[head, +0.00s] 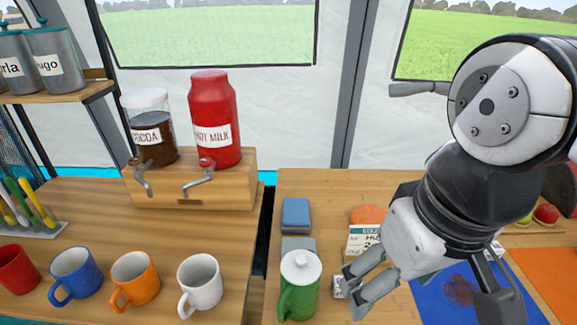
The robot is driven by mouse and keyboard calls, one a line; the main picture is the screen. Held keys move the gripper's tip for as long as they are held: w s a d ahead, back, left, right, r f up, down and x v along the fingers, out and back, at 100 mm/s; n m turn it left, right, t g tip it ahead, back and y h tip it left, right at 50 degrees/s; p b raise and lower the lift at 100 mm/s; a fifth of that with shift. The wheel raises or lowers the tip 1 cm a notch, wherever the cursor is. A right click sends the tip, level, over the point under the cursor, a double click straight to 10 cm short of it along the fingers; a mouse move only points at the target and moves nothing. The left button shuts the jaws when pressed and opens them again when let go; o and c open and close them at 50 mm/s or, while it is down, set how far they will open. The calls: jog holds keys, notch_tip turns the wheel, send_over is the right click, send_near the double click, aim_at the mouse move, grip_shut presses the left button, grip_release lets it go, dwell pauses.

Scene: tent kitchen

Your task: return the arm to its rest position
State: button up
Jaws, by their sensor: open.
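My arm comes in from the right side of the head view and bends down to my gripper (357,286). The gripper hangs over the right-hand wooden counter (322,188), its fingers pointing down and to the left. The fingers are apart and I see nothing held between them. A small whitish item (340,287) shows by the fingers; I cannot tell whether they touch it. A green mug with a white lid (299,290) stands just left of the fingers.
A white mug (199,284), orange mug (134,279), blue mug (75,274) and red mug (17,268) line the left counter. Behind them a wooden stand (190,186) bears a cocoa jar (150,129) and a red hot-milk jug (214,118). A blue mat (458,290) lies under my arm.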

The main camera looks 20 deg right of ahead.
notch_tip(320, 180, up, 10)
jog(key=t+p, duration=0.2)
jog(key=p, duration=0.6)
jog(key=shift+o, duration=0.6)
jog(key=shift+w+d, duration=0.1)
